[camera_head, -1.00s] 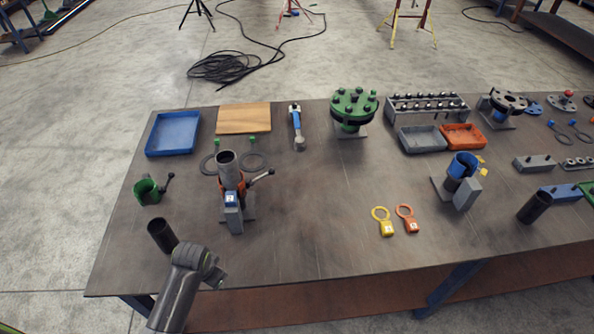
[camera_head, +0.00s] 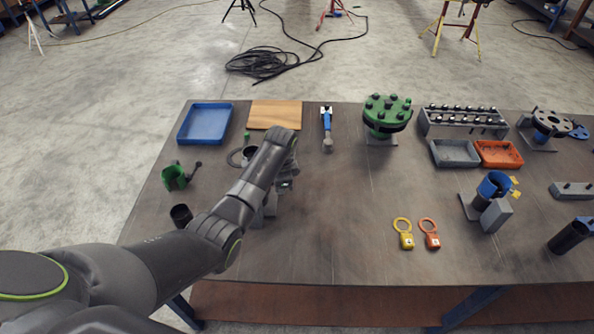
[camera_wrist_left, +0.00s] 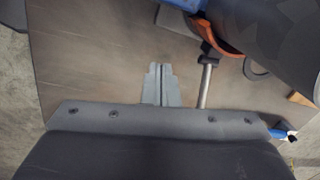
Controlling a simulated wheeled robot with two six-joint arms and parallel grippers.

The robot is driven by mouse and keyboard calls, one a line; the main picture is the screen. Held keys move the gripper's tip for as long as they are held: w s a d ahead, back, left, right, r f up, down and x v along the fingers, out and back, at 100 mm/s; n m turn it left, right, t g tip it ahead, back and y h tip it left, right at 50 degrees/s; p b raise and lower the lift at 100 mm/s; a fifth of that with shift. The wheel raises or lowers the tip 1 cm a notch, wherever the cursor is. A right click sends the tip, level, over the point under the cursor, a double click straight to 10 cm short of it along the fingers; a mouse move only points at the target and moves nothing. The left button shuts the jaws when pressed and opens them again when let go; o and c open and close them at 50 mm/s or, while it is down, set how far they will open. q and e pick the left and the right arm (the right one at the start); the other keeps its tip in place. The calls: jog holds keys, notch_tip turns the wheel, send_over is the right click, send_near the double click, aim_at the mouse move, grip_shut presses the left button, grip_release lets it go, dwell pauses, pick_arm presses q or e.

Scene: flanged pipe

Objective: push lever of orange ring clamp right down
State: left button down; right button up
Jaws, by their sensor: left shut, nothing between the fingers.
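The orange ring clamp (camera_wrist_left: 220,38) shows in the left wrist view at the upper right, around a dark grey pipe (camera_wrist_left: 275,35). Its lever (camera_wrist_left: 207,82) has a grey metal rod and runs down from the clamp, partly hidden behind my wrist body. My left gripper (camera_wrist_left: 160,72) is shut and empty, left of the lever with a gap between them in the picture. In the head view my left gripper (camera_head: 286,184) is at the clamp's stand, and my arm hides the clamp and lever. My right gripper is not in view.
A green open clamp (camera_head: 174,177) and a dark tube (camera_head: 181,215) stand left of my forearm. The table middle is clear. A blue tray (camera_head: 205,124) is at the back left.

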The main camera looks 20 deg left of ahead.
pick_arm(q)
jog(key=w+d+r+m, duration=0.1)
jog(key=w+r, duration=0.1)
jog(key=r, duration=0.1)
jog(key=w+d+r+m, duration=0.1)
jog(key=w+r, duration=0.1)
jog(key=r, duration=0.1)
jog(key=w+d+r+m, duration=0.1)
jog(key=w+r, duration=0.2)
jog(key=shift+d+m+g, duration=0.15)
jog(key=shift+m+g, duration=0.25)
jog(key=shift+w+d+r+m, duration=0.15)
jog(key=shift+w+r+m, duration=0.15)
jog(key=shift+r, duration=0.35)
jog(key=f+b, duration=0.6)
jog(key=f, duration=0.1)
jog(key=shift+a+b, duration=0.3)
jog(key=shift+a, duration=0.05)
jog(key=shift+s, duration=0.1)
jog(key=shift+f, duration=0.1)
